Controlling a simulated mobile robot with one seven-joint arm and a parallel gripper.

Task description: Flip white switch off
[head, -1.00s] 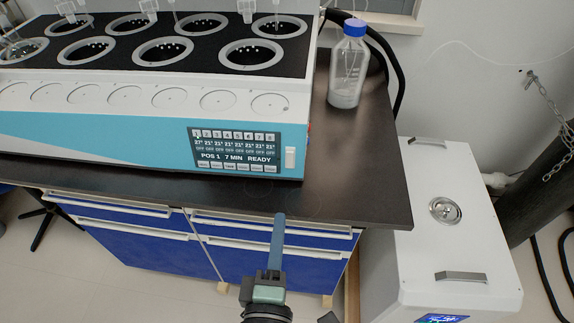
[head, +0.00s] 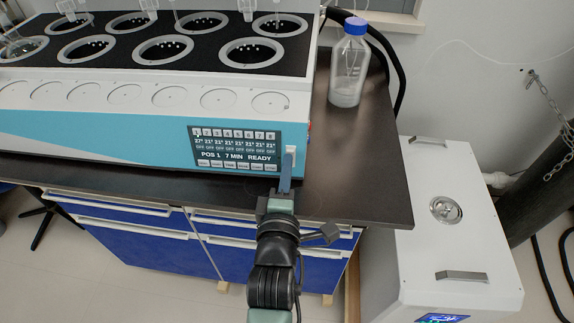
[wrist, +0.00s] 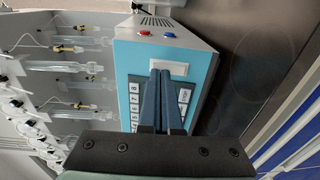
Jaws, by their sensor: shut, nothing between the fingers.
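The white switch (wrist: 168,67) is a small pale rectangle on the blue front panel of the multi distiller (head: 100,128). In the head view, it sits just right of the dark display (head: 235,148) and is partly hidden by my fingers. My gripper (head: 288,158) is shut and empty, with its blue fingertips at the switch's lower part. The fingers (wrist: 160,80) also show in the wrist view, overlapping the switch's lower edge. I cannot tell whether they touch it. The display reads POS 1, 7 MIN, READY.
A blue-capped bottle (head: 350,62) stands on the dark bench top (head: 355,170) right of the distiller. Blue drawers (head: 140,240) lie below. A white cabinet unit (head: 450,245) stands at the right. Red and blue buttons (wrist: 156,34) are on the distiller's side.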

